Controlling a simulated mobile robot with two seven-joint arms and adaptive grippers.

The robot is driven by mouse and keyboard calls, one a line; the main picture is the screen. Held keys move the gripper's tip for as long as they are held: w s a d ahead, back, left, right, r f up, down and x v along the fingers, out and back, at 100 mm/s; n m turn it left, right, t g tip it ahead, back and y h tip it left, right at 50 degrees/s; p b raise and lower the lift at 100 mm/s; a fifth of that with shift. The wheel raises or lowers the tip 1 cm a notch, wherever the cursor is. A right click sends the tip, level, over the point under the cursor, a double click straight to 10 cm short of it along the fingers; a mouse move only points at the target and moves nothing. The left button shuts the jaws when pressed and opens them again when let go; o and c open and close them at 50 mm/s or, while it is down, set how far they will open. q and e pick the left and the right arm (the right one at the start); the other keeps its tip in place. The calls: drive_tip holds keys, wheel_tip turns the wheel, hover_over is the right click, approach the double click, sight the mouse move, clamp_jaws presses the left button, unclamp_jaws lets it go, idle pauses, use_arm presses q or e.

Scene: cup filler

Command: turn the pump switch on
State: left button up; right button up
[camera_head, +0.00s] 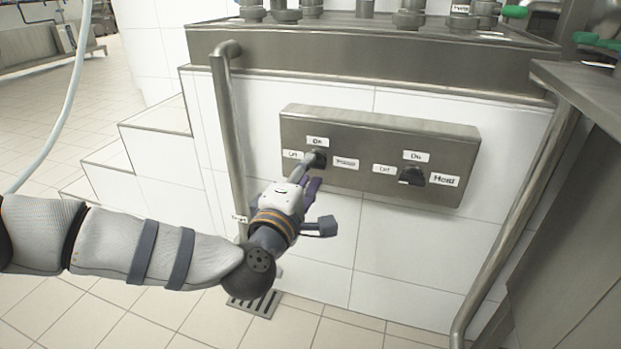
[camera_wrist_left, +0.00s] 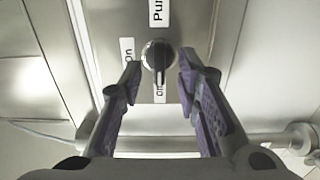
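The pump switch (camera_head: 316,160) is a dark round knob on the left half of a steel panel (camera_head: 350,124), with "On" above, "Off" to its left and "Pump" to its right. The knob also shows in the left wrist view (camera_wrist_left: 158,56), where its pointer bar is toward the "Off" label. My left gripper (camera_head: 308,172) is at this knob. Its fingers (camera_wrist_left: 161,66) are open, one on each side of the knob; contact cannot be told. My right gripper is not in view.
A second dark knob (camera_head: 411,176), labelled "Head", is to the right on the same panel. A steel pipe (camera_head: 228,130) stands left of the panel, and a slanted rail (camera_head: 513,220) is on the right. A steel worktop with fittings (camera_head: 380,45) is above.

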use_arm(q)
drive_tip(key=shift+x, duration=0.85)
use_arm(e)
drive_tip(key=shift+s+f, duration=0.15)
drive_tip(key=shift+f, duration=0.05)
use_arm(q)
drive_tip(key=shift+r, duration=0.1)
drive_tip(key=shift+c, duration=0.2)
clamp_jaws()
